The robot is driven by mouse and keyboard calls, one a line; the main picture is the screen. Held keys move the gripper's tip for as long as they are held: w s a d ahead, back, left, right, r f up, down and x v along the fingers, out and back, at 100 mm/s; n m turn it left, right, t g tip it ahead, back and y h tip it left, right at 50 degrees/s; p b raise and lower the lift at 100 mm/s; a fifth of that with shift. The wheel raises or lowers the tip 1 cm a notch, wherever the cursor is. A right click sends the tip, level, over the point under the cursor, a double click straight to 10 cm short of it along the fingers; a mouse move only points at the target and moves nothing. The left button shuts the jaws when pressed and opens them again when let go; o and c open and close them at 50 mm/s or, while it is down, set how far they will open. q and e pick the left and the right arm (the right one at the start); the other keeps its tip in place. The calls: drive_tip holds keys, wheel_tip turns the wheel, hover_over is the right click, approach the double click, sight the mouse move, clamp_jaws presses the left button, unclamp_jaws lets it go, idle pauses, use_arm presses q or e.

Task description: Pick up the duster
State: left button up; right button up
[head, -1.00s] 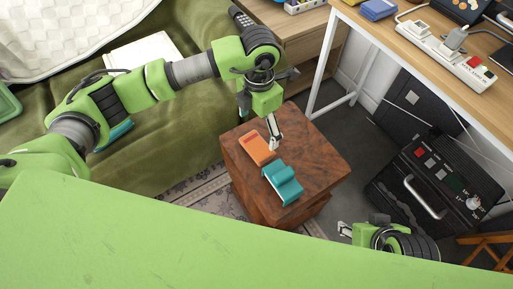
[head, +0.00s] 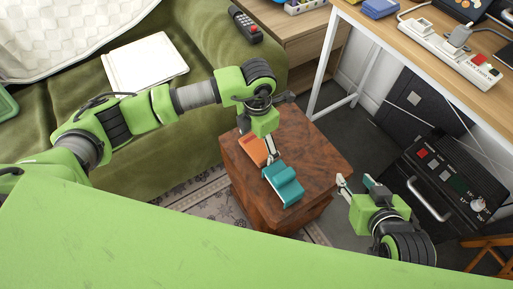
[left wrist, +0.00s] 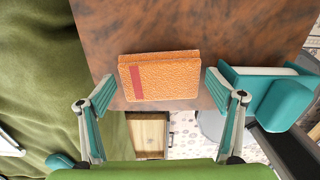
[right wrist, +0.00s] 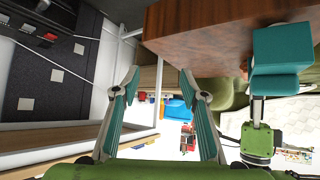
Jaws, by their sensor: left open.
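A teal block (head: 285,185) with a ridged top, seemingly the duster, lies on the brown wooden stool (head: 318,150). It shows at the right in the left wrist view (left wrist: 272,100) with a pale underside, and at the upper right in the right wrist view (right wrist: 282,50). An orange rectangular item (head: 251,147) lies beside it, partly hidden by my left gripper. My left gripper (head: 271,156) is open and points down above the stool; in the left wrist view the orange item (left wrist: 160,76) shows between its fingers. My right gripper (head: 356,183) is open and empty right of the stool.
A green sofa (head: 195,45) with a white notebook (head: 144,60) and a remote (head: 244,24) is at the left. A desk (head: 425,60) with a power strip stands at the upper right. A black device (head: 450,180) stands right of the stool.

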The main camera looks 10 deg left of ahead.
sight(258, 146)
use_arm(q)
drive_tip(key=c, duration=0.8)
drive_tip(key=shift+r, duration=0.2)
use_arm(e)
drive_tip(key=shift+s, duration=0.1)
